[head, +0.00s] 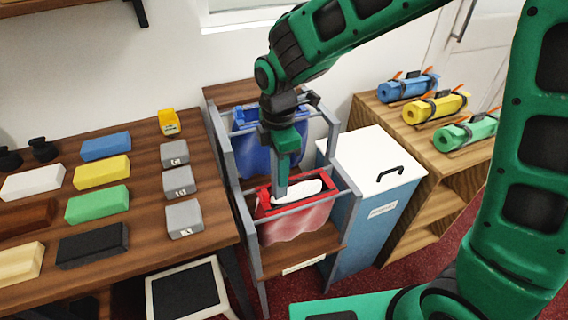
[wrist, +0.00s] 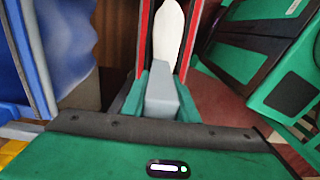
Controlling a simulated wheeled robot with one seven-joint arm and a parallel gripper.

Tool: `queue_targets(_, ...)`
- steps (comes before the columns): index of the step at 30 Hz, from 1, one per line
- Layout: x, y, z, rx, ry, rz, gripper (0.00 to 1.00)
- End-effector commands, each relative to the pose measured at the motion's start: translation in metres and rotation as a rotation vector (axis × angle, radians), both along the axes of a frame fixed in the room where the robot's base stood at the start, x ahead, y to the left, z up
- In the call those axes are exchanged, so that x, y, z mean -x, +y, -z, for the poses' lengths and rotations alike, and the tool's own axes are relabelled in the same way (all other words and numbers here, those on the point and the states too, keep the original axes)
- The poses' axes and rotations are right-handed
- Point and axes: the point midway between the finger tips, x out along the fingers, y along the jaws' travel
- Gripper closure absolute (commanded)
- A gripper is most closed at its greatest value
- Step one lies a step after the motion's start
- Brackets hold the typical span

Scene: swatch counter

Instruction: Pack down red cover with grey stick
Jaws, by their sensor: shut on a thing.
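The red cover (head: 297,222) hangs in a red frame at the front of the grey rack, with a white rounded thing (head: 310,188) in its opening. My gripper (head: 287,150) points down above it, shut on the grey stick (head: 282,178). The stick's lower end reaches the white thing at the opening; whether it touches cannot be told. In the wrist view the grey stick (wrist: 162,92) sits between my green fingers, and the white thing (wrist: 168,32) lies beyond it between red rails.
A blue cover (head: 255,155) hangs behind in the same rack (head: 232,190). A white-lidded bin (head: 375,160) stands close on the right. The left table (head: 140,225) holds coloured blocks and grey blocks. Rolled mats lie on the right shelf (head: 385,125).

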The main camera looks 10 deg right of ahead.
Motion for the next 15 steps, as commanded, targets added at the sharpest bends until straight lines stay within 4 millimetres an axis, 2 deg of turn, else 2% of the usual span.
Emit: queue_targets(15,0.000,0.000,0.020,0.000,0.001,0.000,0.91)
